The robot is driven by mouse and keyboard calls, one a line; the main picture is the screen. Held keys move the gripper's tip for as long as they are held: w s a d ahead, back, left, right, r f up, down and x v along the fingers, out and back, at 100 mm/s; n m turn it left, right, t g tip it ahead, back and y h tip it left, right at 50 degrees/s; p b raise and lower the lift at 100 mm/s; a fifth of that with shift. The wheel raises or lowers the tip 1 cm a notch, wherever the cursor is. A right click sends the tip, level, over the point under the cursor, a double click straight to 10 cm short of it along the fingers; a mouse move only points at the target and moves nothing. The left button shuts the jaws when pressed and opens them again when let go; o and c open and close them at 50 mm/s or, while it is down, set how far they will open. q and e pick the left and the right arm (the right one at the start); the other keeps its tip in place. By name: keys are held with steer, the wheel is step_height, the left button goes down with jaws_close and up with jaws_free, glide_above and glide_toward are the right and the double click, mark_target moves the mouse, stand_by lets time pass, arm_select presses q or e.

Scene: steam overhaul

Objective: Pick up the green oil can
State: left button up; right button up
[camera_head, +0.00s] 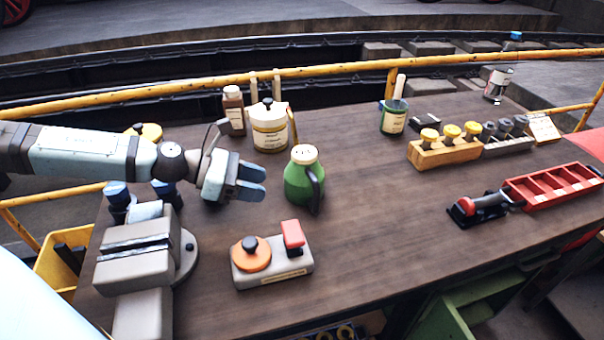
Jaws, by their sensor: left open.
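The green oil can (300,185) stands upright on the brown workbench. It has a cream cap and a dark handle on its right side. My left gripper (258,181) comes in from the left with its blue-tipped fingers pointing right toward the can. The left gripper is open and holds nothing. It is just left of the can; a small gap shows between the fingertips and the can's body. My right gripper is not in this view.
A grey vise (135,258) stands at the bench's left. An orange-knobbed block (272,268) lies in front. A red tray (555,186) is at right.

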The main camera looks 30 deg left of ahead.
arm_select(q)
steer(key=p, duration=0.6)
glide_toward(316, 207)
steer(key=w+d, duration=0.3)
steer(key=shift+w+d+r, duration=0.1)
steer(key=shift+r, duration=0.1)
steer(key=p+x, duration=0.1)
steer(key=x, duration=0.1)
steer(key=p+x, duration=0.1)
steer(key=x, duration=0.2)
steer(key=shift+f, duration=0.35)
steer(key=shift+w+d+f, duration=0.1)
steer(key=shift+f, duration=0.1)
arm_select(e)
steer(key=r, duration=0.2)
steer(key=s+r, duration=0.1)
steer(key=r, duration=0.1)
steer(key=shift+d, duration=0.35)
arm_select(q)
steer(key=shift+c, duration=0.4)
steer(key=c, duration=0.7)
jaws_close()
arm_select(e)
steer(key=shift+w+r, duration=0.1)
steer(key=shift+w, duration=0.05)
